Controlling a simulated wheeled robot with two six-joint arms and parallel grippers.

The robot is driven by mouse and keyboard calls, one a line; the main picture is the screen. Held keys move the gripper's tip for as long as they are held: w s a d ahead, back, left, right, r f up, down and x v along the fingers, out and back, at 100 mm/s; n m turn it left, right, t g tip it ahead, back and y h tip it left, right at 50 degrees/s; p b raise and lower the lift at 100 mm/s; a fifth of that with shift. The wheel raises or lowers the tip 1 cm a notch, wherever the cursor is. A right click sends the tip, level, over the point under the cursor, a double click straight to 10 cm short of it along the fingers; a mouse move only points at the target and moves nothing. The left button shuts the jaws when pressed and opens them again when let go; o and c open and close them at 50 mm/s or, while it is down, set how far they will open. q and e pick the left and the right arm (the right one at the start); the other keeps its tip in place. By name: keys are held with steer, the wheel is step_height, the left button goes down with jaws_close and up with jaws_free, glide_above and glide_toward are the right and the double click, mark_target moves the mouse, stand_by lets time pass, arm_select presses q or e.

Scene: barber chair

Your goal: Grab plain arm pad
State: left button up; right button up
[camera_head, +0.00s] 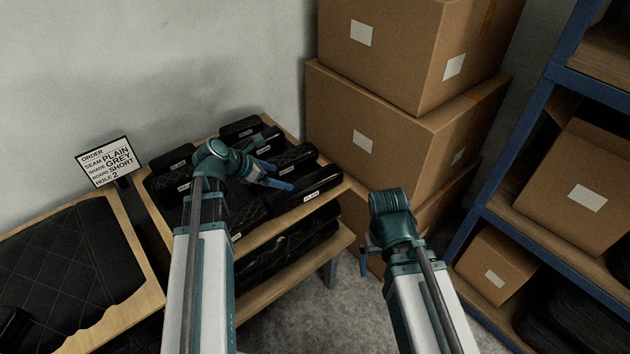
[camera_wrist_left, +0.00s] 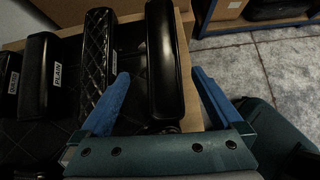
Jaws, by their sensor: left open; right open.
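Several black arm pads lie on a wooden-edged rack. A smooth pad with a white label (camera_head: 318,183) is at the rack's near right end; in the left wrist view a smooth pad (camera_wrist_left: 165,60) lies between the lines of my fingers. A diamond-quilted pad (camera_wrist_left: 97,62) lies left of it, then a smooth pad labelled PLAIN (camera_wrist_left: 40,78). My left gripper (camera_head: 274,174) is open and empty over the rack, close to the near pad; contact cannot be told. My right gripper (camera_head: 366,254) is open, right of the rack, partly hidden by its wrist.
An order sign (camera_head: 108,160) reads seam plain, shade grey, board short, hole 2. A quilted black panel (camera_head: 65,265) lies at left. Stacked cardboard boxes (camera_head: 375,120) stand behind the rack. A blue-framed shelf (camera_head: 520,150) stands at right. Some floor (camera_head: 330,315) is clear between my arms.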

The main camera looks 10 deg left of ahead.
mark_target(300, 187)
arm_select(q)
steer(key=b+x, duration=0.6)
steer(key=x, duration=0.2)
steer(key=shift+s+a, duration=0.1)
steer(key=shift+s, duration=0.05)
steer(key=shift+w+d+f, duration=0.2)
steer(key=shift+d+f, duration=0.05)
steer(key=b+x, duration=0.2)
steer(key=x, duration=0.1)
steer(key=b+x, duration=0.1)
steer(key=b, duration=0.1)
steer(key=shift+s+f, duration=0.2)
steer(key=shift+f, duration=0.35)
steer(key=shift+w+d+f, duration=0.2)
steer(key=shift+w+d, duration=0.05)
steer(key=shift+w, duration=0.05)
steer(key=shift+r, duration=0.1)
jaws_close()
